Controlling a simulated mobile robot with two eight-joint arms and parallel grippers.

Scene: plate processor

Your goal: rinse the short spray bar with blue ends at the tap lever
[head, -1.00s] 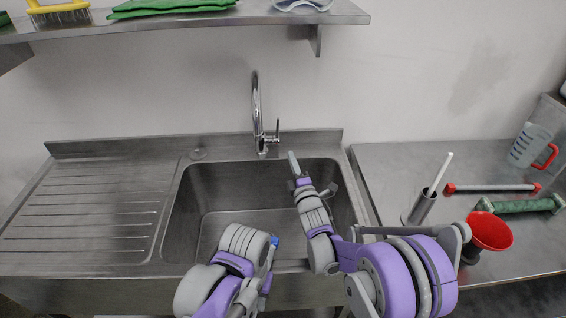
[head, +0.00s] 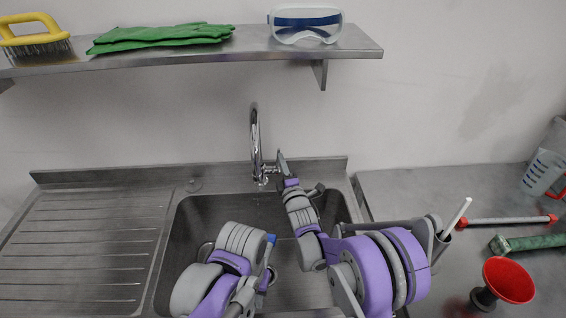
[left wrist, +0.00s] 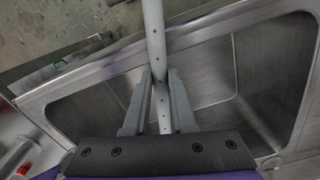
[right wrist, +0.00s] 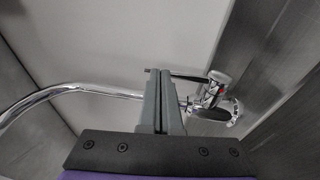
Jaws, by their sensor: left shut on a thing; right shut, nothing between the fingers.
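The spray bar (left wrist: 155,40) is a grey tube with small holes, held between the fingers of my left gripper (left wrist: 160,78) over the sink. One blue end (head: 270,239) shows beside my left arm in the head view; the other end is out of view. The chrome tap (head: 255,135) stands at the back of the sink. Its lever (right wrist: 185,76) is a thin rod in the right wrist view. My right gripper (head: 281,157) is shut and empty, upright at the lever; it also shows in the right wrist view (right wrist: 163,72). I cannot tell whether they touch.
The sink (head: 180,225) lies below both arms, with a ribbed drainboard (head: 85,250) to its left. A shelf (head: 200,50) hangs above.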

